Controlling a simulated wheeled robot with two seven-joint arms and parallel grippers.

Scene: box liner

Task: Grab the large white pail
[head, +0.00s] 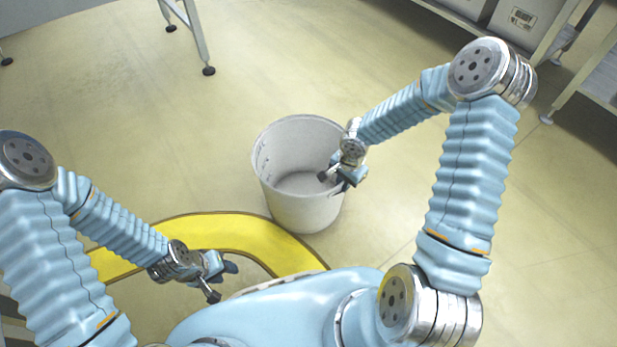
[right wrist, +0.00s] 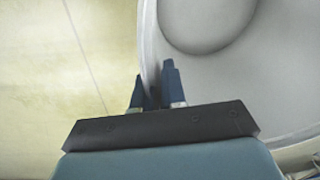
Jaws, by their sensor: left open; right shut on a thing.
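The large white pail (head: 300,213) stands upright on the floor in the middle of the head view, open at the top and empty as far as I can see. My right gripper (head: 332,181) is at the pail's right rim, shut on its wall. In the right wrist view the two dark fingers (right wrist: 153,90) straddle the pail's wall, and the pail's inside (right wrist: 265,80) fills the right side. My left gripper (head: 222,281) is open and empty, low at the left, well apart from the pail.
A curved yellow band (head: 225,232) lies just in front of the pail, near my body. A table leg (head: 197,40) stands at the upper left. Shelving with boxes (head: 522,18) is at the upper right. The floor around the pail is otherwise clear.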

